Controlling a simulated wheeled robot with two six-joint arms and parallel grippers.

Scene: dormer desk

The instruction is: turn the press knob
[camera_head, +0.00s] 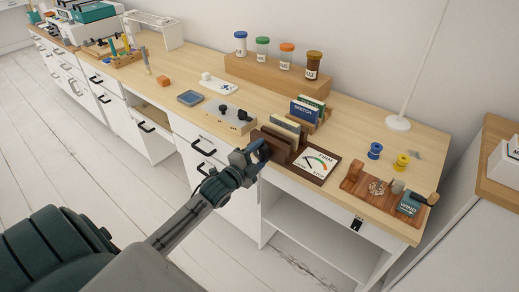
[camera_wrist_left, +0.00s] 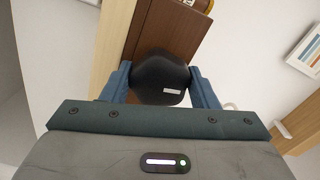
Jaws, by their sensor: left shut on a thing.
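The press knob (camera_wrist_left: 160,90) is a dark, rounded knob with a small white mark in the left wrist view. It sits in front of the brown wooden press (camera_wrist_left: 165,30). My left gripper (camera_wrist_left: 162,78) has its blue fingers on both sides of the knob and is shut on it. In the head view the left gripper (camera_head: 258,153) reaches the front left end of the press (camera_head: 276,143), and the knob is largely hidden there. A dial card (camera_head: 318,163) marked FIRM, with a coloured arc and a needle, lies right of the press. My right gripper is not in view.
Behind the press is a book holder (camera_head: 309,110). A pale box with dark knobs (camera_head: 229,118) stands to its left. A wooden tray (camera_head: 380,196) with small items and blue and yellow spools (camera_head: 401,160) are to the right. Jars stand on a riser (camera_head: 270,76).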

